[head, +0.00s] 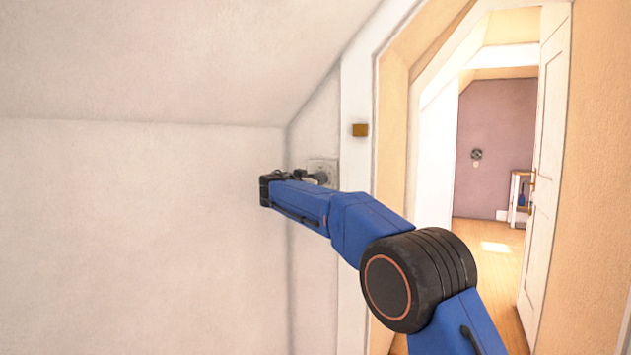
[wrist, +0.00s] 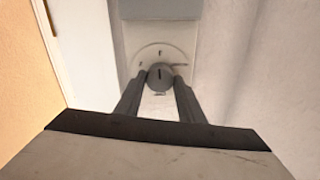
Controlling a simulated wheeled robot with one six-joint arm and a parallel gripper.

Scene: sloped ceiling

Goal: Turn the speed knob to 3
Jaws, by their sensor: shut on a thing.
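The speed knob (wrist: 160,76) is a round grey knob on a pale dial plate, in the upper middle of the wrist view. A dark mark shows on its face, and small marks sit around it on the plate, too small to read. My gripper (wrist: 161,82) reaches up to the knob, with one finger on each side of it, shut on it. In the head view the light control plate (head: 323,168) is on the wall beside the door frame. My gripper (head: 318,177) is at that plate, and the knob itself cannot be made out there.
A grey panel (wrist: 160,9) is above the dial in the wrist view. An open white door (head: 544,170) and a doorway are at right. The wall slopes overhead at left.

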